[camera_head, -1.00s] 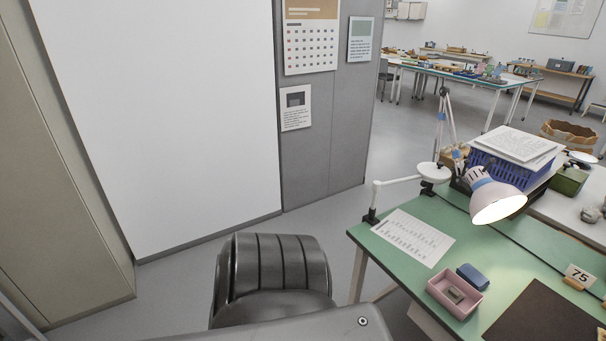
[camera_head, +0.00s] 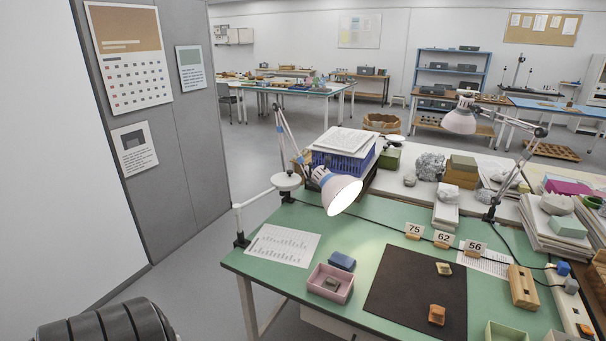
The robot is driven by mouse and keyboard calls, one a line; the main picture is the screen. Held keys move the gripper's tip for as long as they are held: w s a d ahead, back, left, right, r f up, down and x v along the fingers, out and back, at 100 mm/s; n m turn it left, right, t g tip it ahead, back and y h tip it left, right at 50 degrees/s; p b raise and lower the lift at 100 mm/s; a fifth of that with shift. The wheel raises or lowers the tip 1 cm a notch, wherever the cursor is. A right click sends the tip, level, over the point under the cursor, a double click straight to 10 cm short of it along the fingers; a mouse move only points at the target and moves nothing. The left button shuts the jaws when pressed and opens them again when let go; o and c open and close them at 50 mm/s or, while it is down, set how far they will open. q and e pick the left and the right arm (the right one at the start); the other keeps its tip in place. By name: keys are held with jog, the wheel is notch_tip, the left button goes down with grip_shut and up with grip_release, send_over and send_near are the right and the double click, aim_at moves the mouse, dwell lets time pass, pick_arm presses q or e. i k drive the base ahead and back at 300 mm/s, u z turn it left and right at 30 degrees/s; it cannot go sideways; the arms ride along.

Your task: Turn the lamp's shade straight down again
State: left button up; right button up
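A desk lamp with a white shade (camera_head: 340,193) stands at the left back corner of the green table (camera_head: 370,235). The shade is lit and tilted, its open mouth facing down and to the right. Neither of my grippers is in view.
On the table lie a dark mat (camera_head: 415,290) with sherds, a pink tray (camera_head: 331,283), a blue block (camera_head: 342,261), a printed sheet (camera_head: 283,246) and number cards. A blue crate (camera_head: 343,160) with papers stands behind the shade. A black chair (camera_head: 105,325) is at bottom left.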

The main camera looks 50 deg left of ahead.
aim_at(338, 191)
jog(key=u, duration=2.85)
jog(key=i, duration=2.25)
jog(key=z, duration=1.75)
jog(key=k, duration=0.1)
jog(key=z, duration=0.2)
